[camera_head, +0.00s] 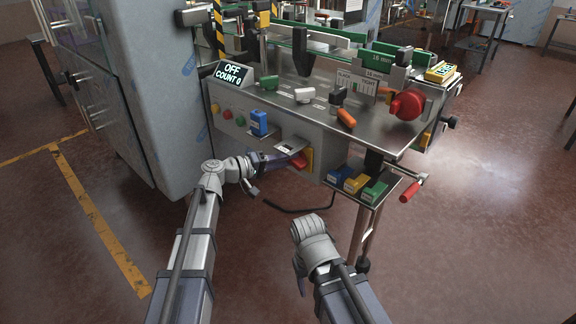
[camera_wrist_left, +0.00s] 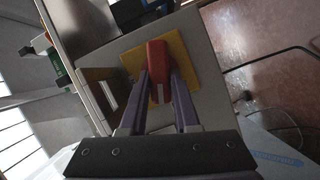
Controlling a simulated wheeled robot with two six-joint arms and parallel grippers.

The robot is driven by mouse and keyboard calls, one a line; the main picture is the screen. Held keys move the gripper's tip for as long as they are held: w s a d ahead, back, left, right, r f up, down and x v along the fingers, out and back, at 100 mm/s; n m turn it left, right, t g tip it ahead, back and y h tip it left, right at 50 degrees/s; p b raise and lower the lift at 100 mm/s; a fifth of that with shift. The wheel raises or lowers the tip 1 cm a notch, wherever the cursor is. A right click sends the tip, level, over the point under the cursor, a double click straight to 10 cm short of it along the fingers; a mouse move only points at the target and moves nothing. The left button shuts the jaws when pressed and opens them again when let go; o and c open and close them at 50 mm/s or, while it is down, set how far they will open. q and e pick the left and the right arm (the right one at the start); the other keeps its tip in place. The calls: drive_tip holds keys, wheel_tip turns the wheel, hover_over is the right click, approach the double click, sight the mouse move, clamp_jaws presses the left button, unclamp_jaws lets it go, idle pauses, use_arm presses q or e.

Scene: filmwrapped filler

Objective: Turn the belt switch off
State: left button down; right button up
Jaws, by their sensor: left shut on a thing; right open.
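The belt switch is a red handle (camera_wrist_left: 157,62) on a yellow plate (camera_wrist_left: 182,52) on the machine's front panel. In the head view the red handle (camera_head: 299,161) is at the right end of that panel, with the yellow plate (camera_head: 309,158) behind it. My left gripper (camera_head: 290,158) is shut on the red handle, one finger on each side in the left wrist view (camera_wrist_left: 158,88). My right gripper (camera_head: 299,262) is low in front of the machine, away from the switch; its fingers are hard to make out. The display (camera_head: 232,74) reads OFF, COUNT 0.
Green and red buttons (camera_head: 227,114) and a blue box (camera_head: 259,122) are left of the switch. A small shelf with blue, yellow and green boxes (camera_head: 373,191) is below right. A large red knob (camera_head: 407,104) is above right. The floor in front is open.

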use_arm(q)
drive_tip(key=shift+f+n+h+b, duration=0.15)
drive_tip(key=shift+n+h+b, duration=0.2)
drive_tip(key=shift+n+b, duration=0.35)
drive_tip(key=shift+f+n+h+b, duration=0.15)
drive_tip(key=shift+n+h+b, duration=0.3)
drive_tip(key=shift+n, duration=0.35)
drive_tip(key=c, duration=0.6)
unclamp_jaws()
drive_tip(key=shift+c, duration=0.2)
drive_tip(key=v, duration=0.8)
drive_tip(key=shift+d, duration=0.1)
